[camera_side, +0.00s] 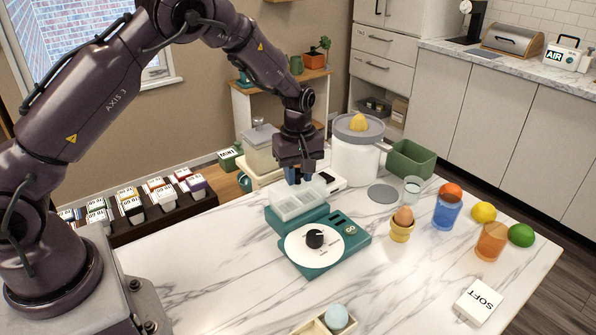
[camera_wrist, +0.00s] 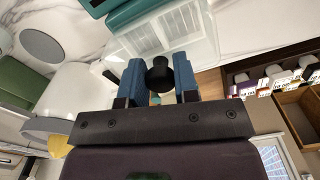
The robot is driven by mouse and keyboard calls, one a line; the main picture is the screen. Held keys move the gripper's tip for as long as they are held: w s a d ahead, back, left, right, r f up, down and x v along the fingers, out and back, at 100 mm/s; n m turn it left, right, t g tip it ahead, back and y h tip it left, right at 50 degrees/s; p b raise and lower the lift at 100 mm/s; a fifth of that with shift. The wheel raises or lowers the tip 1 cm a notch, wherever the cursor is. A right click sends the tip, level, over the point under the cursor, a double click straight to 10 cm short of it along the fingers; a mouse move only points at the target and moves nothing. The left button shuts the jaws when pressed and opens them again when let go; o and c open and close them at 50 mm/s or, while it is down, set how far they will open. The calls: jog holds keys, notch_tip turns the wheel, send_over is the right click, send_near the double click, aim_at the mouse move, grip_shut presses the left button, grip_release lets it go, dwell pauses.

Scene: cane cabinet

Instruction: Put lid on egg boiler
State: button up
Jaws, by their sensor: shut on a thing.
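The egg boiler (camera_side: 352,243) is a teal unit on the marble counter, with a white round dial plate and black knob at its front. The lid (camera_side: 290,206) is a clear, frosted box over the boiler's rear part; it also shows in the wrist view (camera_wrist: 165,35), beside the teal body (camera_wrist: 140,10). My gripper (camera_side: 298,178) is above the rear of the lid. Its blue fingers (camera_wrist: 159,82) are shut on the lid's black handle knob (camera_wrist: 159,72). I cannot tell whether the lid touches the boiler.
A white canister (camera_side: 354,162) with a yellow item on top stands behind right. An egg in a yellow cup (camera_side: 401,230), a blue cup (camera_side: 447,214), an orange cup (camera_side: 491,243) and fruit are at right. A SOFT block (camera_side: 479,301) lies in front. The counter left of the boiler is clear.

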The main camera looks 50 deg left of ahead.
dwell(0.3)
jog(key=o, duration=1.5)
jog(key=shift+r, duration=3.5)
jog(key=shift+c, duration=0.5)
grip_shut()
jog(key=shift+f, duration=0.25)
